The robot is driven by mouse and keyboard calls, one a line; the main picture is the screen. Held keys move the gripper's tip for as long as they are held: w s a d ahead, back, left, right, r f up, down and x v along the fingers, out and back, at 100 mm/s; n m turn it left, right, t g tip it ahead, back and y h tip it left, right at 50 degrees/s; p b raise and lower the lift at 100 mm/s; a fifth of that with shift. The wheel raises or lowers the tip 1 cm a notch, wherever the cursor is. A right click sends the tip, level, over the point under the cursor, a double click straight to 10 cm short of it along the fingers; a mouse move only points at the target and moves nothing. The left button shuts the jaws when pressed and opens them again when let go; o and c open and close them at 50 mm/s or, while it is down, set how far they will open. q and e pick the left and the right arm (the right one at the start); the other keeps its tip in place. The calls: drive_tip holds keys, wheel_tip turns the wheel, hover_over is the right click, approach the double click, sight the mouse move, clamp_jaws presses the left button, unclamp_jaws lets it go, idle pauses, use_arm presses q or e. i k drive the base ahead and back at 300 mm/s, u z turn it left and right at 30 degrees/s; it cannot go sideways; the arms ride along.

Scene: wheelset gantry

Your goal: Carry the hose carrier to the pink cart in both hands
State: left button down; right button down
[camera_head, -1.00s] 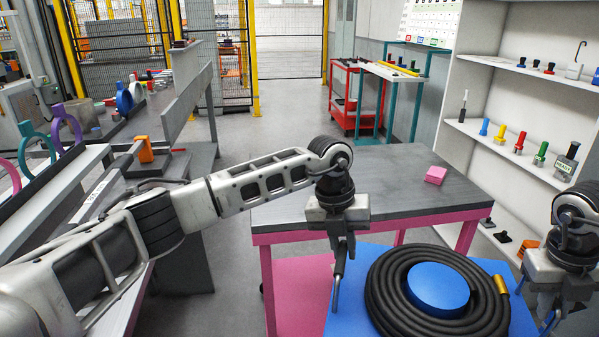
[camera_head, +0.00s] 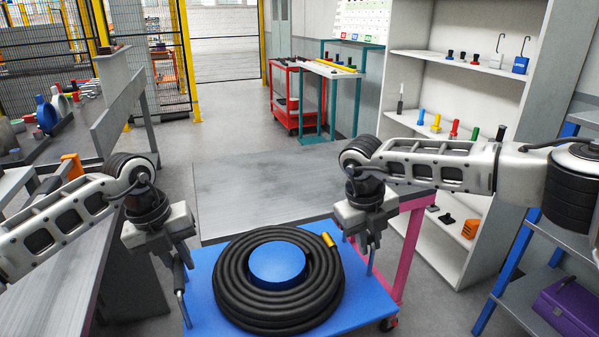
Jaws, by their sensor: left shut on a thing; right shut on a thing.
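The hose carrier is a blue tray (camera_head: 362,303) with a coiled black hose (camera_head: 232,285) around a blue hub (camera_head: 278,264) and a brass hose end (camera_head: 328,239). My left gripper (camera_head: 182,278) is shut on a handle at its left edge. My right gripper (camera_head: 370,248) is shut on the handle at its right edge. The carrier looks level. The pink cart (camera_head: 262,192) has a grey top and pink legs, and lies just beyond the carrier. The carrier covers the cart's near edge in the picture; I cannot tell whether they touch.
A white shelf unit (camera_head: 440,190) with small parts stands right of the cart. A blue-framed rack (camera_head: 515,255) holds a purple case (camera_head: 572,308) at the near right. A grey bench (camera_head: 65,275) is close on the left. A red trolley (camera_head: 290,112) stands farther back, beyond open floor.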

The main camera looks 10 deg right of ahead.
sight(266, 183)
drive_tip(key=i, duration=1.6)
